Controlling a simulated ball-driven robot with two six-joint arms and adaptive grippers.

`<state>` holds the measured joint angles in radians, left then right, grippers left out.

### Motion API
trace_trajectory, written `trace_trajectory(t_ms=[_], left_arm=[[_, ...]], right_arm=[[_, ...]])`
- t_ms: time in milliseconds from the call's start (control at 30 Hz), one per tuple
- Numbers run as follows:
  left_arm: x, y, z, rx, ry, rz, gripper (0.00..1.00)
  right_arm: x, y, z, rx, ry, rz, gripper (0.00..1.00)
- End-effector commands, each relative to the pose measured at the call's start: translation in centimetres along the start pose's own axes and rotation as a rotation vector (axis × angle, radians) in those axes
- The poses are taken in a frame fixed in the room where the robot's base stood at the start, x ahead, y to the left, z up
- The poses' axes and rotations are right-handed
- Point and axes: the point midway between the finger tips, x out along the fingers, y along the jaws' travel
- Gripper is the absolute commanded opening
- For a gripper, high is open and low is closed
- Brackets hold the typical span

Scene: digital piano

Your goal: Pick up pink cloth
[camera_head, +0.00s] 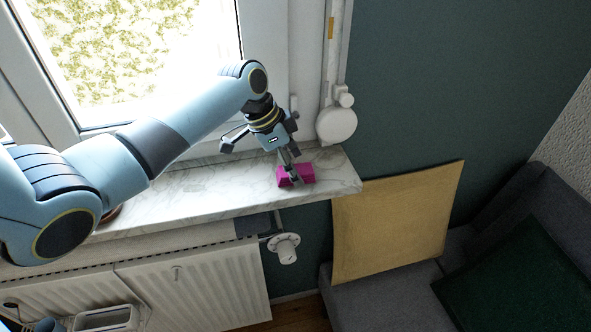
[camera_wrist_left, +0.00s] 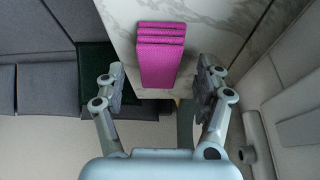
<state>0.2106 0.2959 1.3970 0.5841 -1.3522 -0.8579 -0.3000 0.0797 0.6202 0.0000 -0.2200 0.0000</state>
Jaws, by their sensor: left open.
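The pink cloth (camera_head: 307,173) is a small folded magenta block lying on the marble window sill near its right end. In the left wrist view the cloth (camera_wrist_left: 160,55) shows its stacked folds and sits between the two fingers, toward the top of the picture. My left gripper (camera_head: 291,180) is at the cloth in the head view, and its fingers cover part of it. In the left wrist view the left gripper (camera_wrist_left: 160,88) is open, with a finger on each side and a gap between the fingers and the cloth. My right gripper is in neither view.
The marble sill (camera_head: 215,196) is narrow and ends just right of the cloth. A window frame and a white round fitting (camera_head: 337,124) stand behind. A radiator (camera_head: 195,287) is below. A yellow cushion (camera_head: 385,225) and a grey sofa (camera_head: 375,300) are at the right.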

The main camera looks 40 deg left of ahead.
Motion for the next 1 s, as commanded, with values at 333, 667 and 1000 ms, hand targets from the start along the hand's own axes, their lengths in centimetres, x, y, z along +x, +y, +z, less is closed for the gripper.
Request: trace_trajectory(t_ms=[333,667,1000], left_arm=[[0.83,0.0,0.07,0.0,-0.001,-0.001,0.66],[0.81,0.01,0.07,0.0,-0.001,-0.001,0.23],[0.63,-0.03,-0.02,0.0,0.0,-0.002,0.15]], right_arm=[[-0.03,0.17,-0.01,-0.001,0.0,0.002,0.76],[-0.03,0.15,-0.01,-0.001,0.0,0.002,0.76],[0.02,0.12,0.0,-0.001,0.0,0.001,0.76]])
